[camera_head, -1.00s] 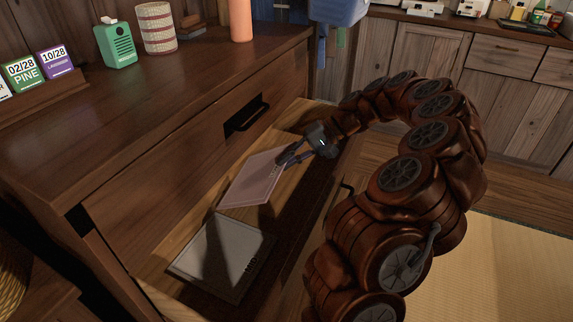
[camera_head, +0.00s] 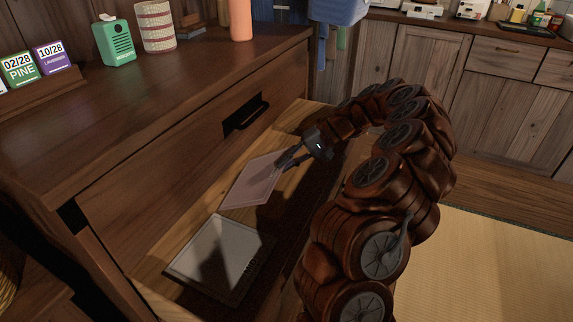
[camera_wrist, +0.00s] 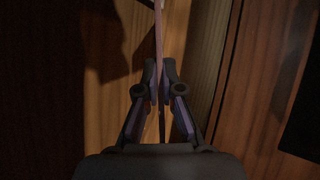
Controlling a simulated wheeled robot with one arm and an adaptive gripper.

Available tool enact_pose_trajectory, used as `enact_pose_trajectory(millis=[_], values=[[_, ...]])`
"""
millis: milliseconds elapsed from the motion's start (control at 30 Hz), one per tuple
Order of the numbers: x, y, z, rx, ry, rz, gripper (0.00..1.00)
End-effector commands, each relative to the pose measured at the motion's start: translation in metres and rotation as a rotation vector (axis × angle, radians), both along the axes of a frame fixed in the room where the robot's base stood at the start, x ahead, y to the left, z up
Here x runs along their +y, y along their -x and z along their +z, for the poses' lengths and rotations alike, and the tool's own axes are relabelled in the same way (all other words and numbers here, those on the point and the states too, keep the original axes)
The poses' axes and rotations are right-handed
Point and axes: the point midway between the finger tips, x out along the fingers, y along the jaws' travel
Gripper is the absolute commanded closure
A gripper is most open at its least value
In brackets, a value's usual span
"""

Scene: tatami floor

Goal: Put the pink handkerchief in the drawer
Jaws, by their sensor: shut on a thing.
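The pink handkerchief (camera_head: 252,183) is a flat folded square, held by its upper right edge in my gripper (camera_head: 284,163). In the wrist view the handkerchief (camera_wrist: 158,45) shows edge-on as a thin strip between the closed fingertips of my gripper (camera_wrist: 160,80). The open drawer (camera_head: 166,247) is pulled out from the wooden cabinet, and the handkerchief is over its interior. I cannot tell whether the pink handkerchief touches the drawer bottom.
Tatami floor (camera_head: 490,260) is clear at right.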

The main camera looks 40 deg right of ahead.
Motion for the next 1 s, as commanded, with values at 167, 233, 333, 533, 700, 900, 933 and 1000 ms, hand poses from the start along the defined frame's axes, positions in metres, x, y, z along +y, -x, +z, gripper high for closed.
enact_pose_trajectory(millis=[167,233,333,533,700,900,933,1000], values=[[0.0,0.0,-0.001,0.0,0.0,0.0,1.0],[0.0,0.0,-0.001,0.0,0.0,-0.001,0.89],[0.0,0.0,0.0,0.0,0.0,-0.001,0.78],[0.0,0.0,0.0,0.0,0.0,-0.001,0.69],[0.0,0.0,0.0,-0.001,0.0,-0.001,0.69],[-0.009,0.002,0.008,-0.001,0.002,-0.005,0.69],[-0.012,0.003,0.01,-0.001,0.002,-0.005,0.69],[-0.019,0.007,0.016,-0.001,0.001,-0.004,0.69]])
